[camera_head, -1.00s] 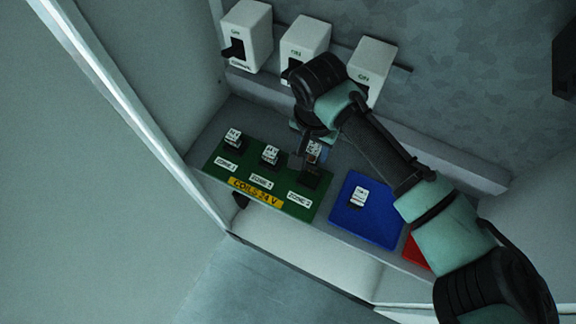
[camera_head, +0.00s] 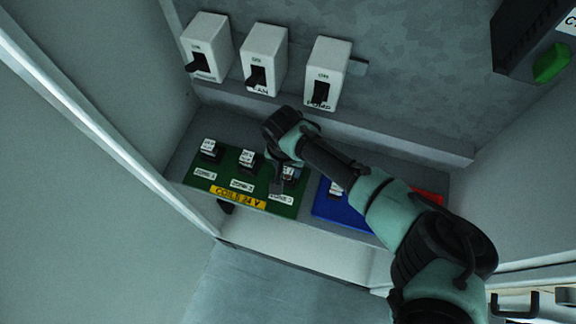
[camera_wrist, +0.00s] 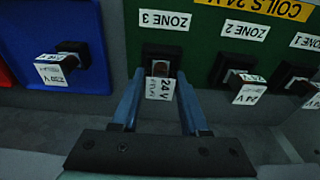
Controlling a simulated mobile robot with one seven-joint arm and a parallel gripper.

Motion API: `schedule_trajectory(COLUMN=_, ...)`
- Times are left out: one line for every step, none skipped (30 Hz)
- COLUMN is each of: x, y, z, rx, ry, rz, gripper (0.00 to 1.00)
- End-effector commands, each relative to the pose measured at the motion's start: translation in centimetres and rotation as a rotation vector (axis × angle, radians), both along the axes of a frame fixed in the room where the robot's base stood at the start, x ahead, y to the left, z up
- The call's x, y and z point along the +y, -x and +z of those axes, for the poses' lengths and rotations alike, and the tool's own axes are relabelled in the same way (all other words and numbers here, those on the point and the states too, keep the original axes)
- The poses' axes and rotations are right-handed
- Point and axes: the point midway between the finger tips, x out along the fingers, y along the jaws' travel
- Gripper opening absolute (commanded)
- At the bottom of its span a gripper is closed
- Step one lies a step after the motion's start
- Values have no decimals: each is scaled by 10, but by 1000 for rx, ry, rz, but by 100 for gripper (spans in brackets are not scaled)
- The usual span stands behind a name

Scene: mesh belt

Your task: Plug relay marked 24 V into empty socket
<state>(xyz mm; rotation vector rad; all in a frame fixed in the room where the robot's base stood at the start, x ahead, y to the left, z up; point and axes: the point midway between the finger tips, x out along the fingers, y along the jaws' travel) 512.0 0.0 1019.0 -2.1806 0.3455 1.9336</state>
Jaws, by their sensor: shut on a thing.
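The relay marked 24 V (camera_wrist: 160,88) is between my gripper's (camera_wrist: 160,80) two blue fingers in the wrist view, and the gripper is shut on it. The relay is at the black ZONE 3 socket (camera_wrist: 165,50) on the green panel (camera_wrist: 207,40). How deep it sits there I cannot tell. In the head view the relay (camera_head: 291,173) shows in part beside my gripper, at the right end of the green panel (camera_head: 262,203). Relays stand in the ZONE 2 (camera_head: 247,160) and ZONE 1 (camera_head: 210,149) sockets.
A blue panel (camera_head: 335,211) with a relay (camera_wrist: 58,66) marked 220 V or similar lies beside the green one, then a red panel (camera_head: 428,196). Three white switch boxes (camera_head: 326,70) stand on the wall behind. A dark box with a green button (camera_head: 552,63) is at upper right.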

Motion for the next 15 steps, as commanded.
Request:
schedule_trajectory(x=0, y=0, z=0, rx=0, ry=0, rz=-1, gripper=0)
schedule_trajectory(x=0, y=0, z=-1, rx=0, ry=-1, rz=-1, gripper=0)
schedule_trajectory(x=0, y=0, z=-3, rx=1, ry=-1, rz=-1, gripper=0)
schedule_trajectory(x=0, y=0, z=-4, rx=0, ry=-2, rz=-2, gripper=0)
schedule_trajectory(x=0, y=0, z=-3, rx=1, ry=-1, rz=-1, gripper=48)
schedule_trajectory(x=0, y=0, z=-3, rx=0, ry=-1, rz=-1, gripper=55)
schedule_trajectory(x=0, y=0, z=-2, rx=0, ry=-1, rz=-1, gripper=61)
schedule_trajectory(x=0, y=0, z=-2, rx=0, ry=-1, rz=-1, gripper=66)
schedule_trajectory(x=0, y=0, z=-2, rx=0, ry=-1, rz=-1, gripper=73)
schedule_trajectory(x=0, y=0, z=-2, rx=0, ry=-1, rz=-1, gripper=74)
schedule_trajectory(x=0, y=0, z=-2, rx=0, ry=-1, rz=-1, gripper=74)
schedule_trajectory(x=0, y=0, z=-2, rx=0, ry=0, rz=-1, gripper=74)
schedule_trajectory(x=0, y=0, z=-2, rx=0, ry=0, rz=-1, gripper=74)
schedule_trajectory(x=0, y=0, z=-2, rx=0, ry=0, rz=-1, gripper=74)
schedule_trajectory(x=0, y=0, z=-2, rx=0, ry=0, rz=-1, gripper=74)
